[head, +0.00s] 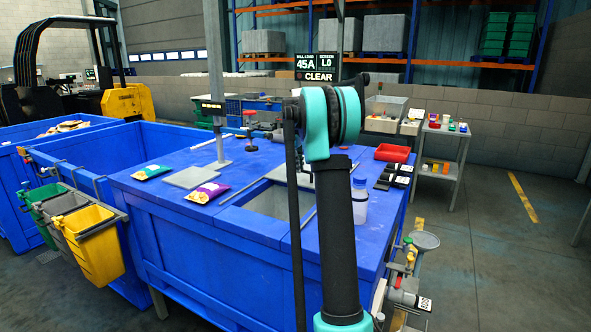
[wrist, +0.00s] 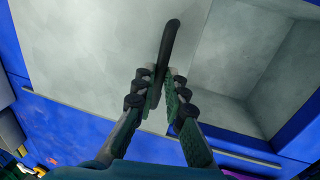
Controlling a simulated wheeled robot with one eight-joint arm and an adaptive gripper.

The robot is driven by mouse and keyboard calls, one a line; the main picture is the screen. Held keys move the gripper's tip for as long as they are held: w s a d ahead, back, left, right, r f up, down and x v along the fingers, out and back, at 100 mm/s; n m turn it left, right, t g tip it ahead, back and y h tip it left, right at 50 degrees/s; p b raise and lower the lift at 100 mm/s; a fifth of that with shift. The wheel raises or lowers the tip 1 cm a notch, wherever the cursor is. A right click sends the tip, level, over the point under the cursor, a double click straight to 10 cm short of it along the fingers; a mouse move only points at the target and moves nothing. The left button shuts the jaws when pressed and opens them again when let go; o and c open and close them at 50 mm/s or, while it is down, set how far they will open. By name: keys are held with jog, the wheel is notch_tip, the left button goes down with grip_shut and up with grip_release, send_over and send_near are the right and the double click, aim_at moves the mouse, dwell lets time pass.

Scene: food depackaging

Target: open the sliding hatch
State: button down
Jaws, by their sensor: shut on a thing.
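In the wrist view, the sliding hatch is a light grey panel (wrist: 85,55) with a dark bar handle (wrist: 170,38). My gripper (wrist: 160,88) is closed with its two fingers on the handle. To the right of the panel, an open recess (wrist: 265,55) with grey walls shows. In the head view, the open recess (head: 280,203) lies in the blue table top between two thin rails.
Hanging bins (head: 92,245) line the left side.

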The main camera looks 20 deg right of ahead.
jog(key=c, duration=1.6)
grip_release()
jog(key=r, duration=0.4)
jog(key=s+a+r, duration=0.1)
jog(key=r, duration=0.6)
jog(key=shift+s+a+r, duration=0.3)
jog(key=shift+s+r, duration=0.05)
jog(key=shift+r, duration=0.05)
